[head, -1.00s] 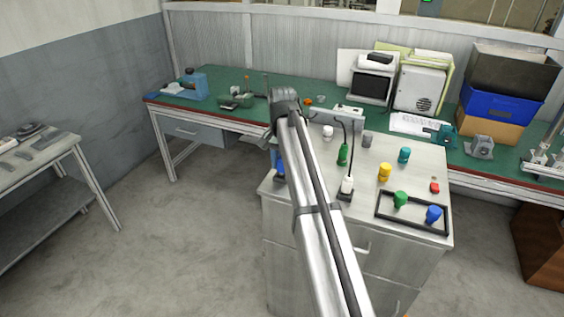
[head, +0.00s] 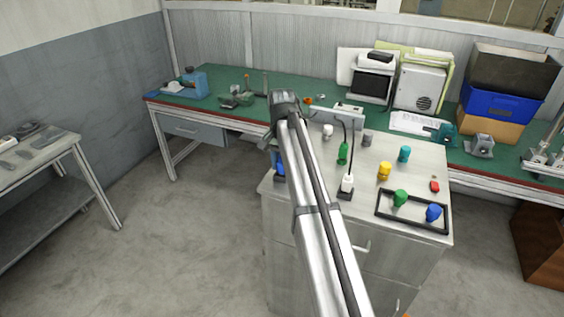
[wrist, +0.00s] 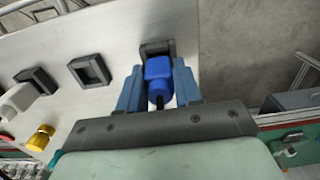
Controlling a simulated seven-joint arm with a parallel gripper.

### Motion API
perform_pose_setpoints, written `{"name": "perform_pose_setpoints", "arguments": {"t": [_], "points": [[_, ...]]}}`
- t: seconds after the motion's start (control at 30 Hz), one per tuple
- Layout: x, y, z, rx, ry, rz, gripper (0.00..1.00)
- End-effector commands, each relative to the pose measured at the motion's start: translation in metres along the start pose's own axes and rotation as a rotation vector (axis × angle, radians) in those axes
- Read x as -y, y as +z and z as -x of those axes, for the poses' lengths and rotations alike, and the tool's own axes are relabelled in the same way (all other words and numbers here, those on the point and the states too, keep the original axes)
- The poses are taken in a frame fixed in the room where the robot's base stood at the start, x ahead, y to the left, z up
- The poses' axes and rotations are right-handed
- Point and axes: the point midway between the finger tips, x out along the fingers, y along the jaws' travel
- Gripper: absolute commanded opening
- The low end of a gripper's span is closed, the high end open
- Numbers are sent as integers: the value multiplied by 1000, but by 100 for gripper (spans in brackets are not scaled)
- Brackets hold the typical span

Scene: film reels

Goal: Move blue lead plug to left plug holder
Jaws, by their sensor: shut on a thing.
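The blue lead plug (wrist: 158,74) is between the two blue-grey fingers of my gripper (wrist: 159,92), which is shut on it. Its far end overlaps the opening of a dark square holder (wrist: 157,48); I cannot tell how deep it sits. In the head view the blue plug (head: 280,170) shows at the cabinet's left edge, beside my arm, which hides most of the gripper. An empty square holder (wrist: 90,70) is beside it in the wrist view. A third holder (wrist: 42,78) has a white plug (wrist: 20,98) in it.
On the cabinet top (head: 318,163) stand a green plug (head: 343,155), a yellow piece (head: 384,171), a teal piece (head: 404,154) and a black frame (head: 385,214) with green and blue knobs. The cabinet's left edge drops to open floor (head: 210,230).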

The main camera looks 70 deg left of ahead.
Motion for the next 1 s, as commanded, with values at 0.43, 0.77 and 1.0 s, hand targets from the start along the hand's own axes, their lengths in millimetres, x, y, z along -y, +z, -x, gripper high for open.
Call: {"name": "perform_pose_setpoints", "arguments": {"t": [0.43, 0.77, 1.0], "points": [[0, 0, -2, 0, 0, 0, 44], [0, -1, 11, -1, -1, 0, 44], [0, 0, 26, -1, 0, 0, 44]]}}
